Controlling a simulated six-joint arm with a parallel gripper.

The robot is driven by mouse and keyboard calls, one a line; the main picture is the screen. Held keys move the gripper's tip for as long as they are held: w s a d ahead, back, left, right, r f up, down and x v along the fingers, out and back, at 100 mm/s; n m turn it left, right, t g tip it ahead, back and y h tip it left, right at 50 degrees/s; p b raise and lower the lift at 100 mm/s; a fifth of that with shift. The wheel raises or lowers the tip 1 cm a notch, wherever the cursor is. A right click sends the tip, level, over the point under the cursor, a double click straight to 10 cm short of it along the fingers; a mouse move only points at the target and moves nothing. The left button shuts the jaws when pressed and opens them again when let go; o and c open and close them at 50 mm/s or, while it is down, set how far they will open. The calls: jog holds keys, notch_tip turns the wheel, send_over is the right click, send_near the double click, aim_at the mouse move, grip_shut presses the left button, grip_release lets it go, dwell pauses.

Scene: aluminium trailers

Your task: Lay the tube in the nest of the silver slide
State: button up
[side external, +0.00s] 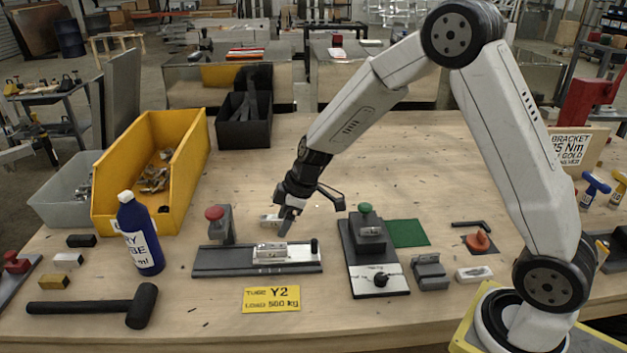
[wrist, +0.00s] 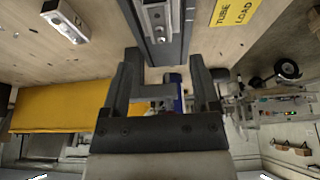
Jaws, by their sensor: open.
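The silver slide (side external: 272,251) sits on a dark rail (side external: 215,262) and also shows at the top of the wrist view (wrist: 160,18). Whether anything lies in its nest is too small to tell. A short silver piece with a dark opening, apparently the tube (side external: 269,221), lies on the bench behind the rail; it shows at upper left in the wrist view (wrist: 65,21). My gripper (side external: 308,212) is above the bench, near the slide's far side. Its two fingers are apart and appear empty in the wrist view (wrist: 163,62). The silver piece lies outside them.
A red-knobbed post (side external: 217,225) stands at the rail's left end. A green-knobbed fixture (side external: 366,232) stands to the right. A yellow bin (side external: 183,160), a blue bottle (side external: 140,235) and a hammer (side external: 100,306) are at left. A yellow label (side external: 271,298) lies in front.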

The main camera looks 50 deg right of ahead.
jog(key=shift+v, duration=2.1)
jog(key=shift+s, duration=0.2)
jog(key=s+d+f+m+h, duration=0.1)
jog(key=s+m+h, duration=0.2)
jog(key=s+m, duration=0.6)
jog(key=s, duration=0.9)
jog(key=shift+g, duration=0.3)
